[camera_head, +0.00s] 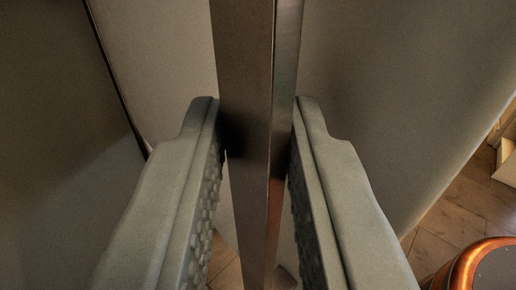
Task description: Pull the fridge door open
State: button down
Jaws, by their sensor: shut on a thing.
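My gripper (256,125) is shut on the fridge handle (247,60), an upright metal bar that runs from the top to the bottom of the view. One grey padded finger is on each side of the bar. The fridge door (385,75) is a plain grey-beige surface behind the handle. A dark line slants down its left side and ends behind the left finger. I cannot tell from this view how far the door stands open. Parts of the handle and door are hidden by the fingers.
A darker flat surface (50,130) lies left of the dark line. The door's right side ends at a slanted edge, with brown tiled floor (455,210) beyond it. A round thing with a shiny copper-coloured rim (455,275) is at the lower right. A pale wooden piece (507,160) shows at the right edge.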

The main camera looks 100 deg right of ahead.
jog(key=shift+w+d+f, duration=0.15)
jog(key=shift+w+d, duration=0.05)
jog(key=shift+d, duration=0.15)
jog(key=c, duration=1.3)
grip_release()
jog(key=shift+d, duration=0.2)
jog(key=shift+a, duration=0.3)
jog(key=a, duration=0.5)
jog(key=w+a, duration=0.1)
jog(key=a, duration=0.5)
jog(key=w+a, duration=0.1)
jog(key=a, duration=0.5)
jog(key=shift+w, duration=0.1)
